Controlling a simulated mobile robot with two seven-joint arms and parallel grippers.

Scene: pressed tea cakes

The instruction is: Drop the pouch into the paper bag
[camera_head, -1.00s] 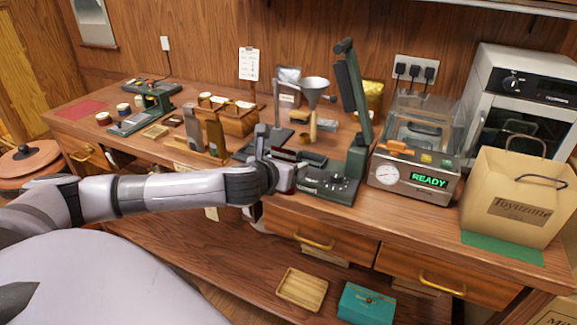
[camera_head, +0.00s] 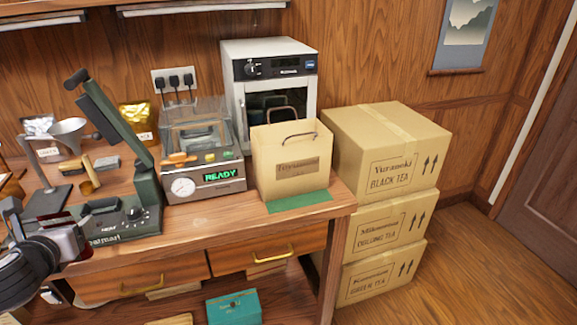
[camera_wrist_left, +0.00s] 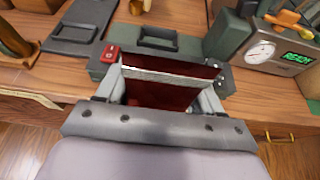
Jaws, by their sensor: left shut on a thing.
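The tan paper bag (camera_head: 270,178) stands upright on a green mat (camera_head: 303,201) near the right end of the counter in the head view. Its handles stick up, and its inside is hidden. My left gripper (camera_head: 70,238) is at the lower left of the head view, in front of the green lever press, well left of the bag. In the left wrist view my left gripper (camera_wrist_left: 165,88) is shut on a dark red pouch (camera_wrist_left: 160,95) with a silver strip along its upper edge. My right gripper is not in view.
The green lever press (camera_head: 115,222) and the vacuum sealer (camera_head: 215,178) reading READY stand between my left gripper and the bag. A white oven (camera_head: 243,90) is behind the bag. Stacked tea cartons (camera_head: 385,220) stand right of the counter.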

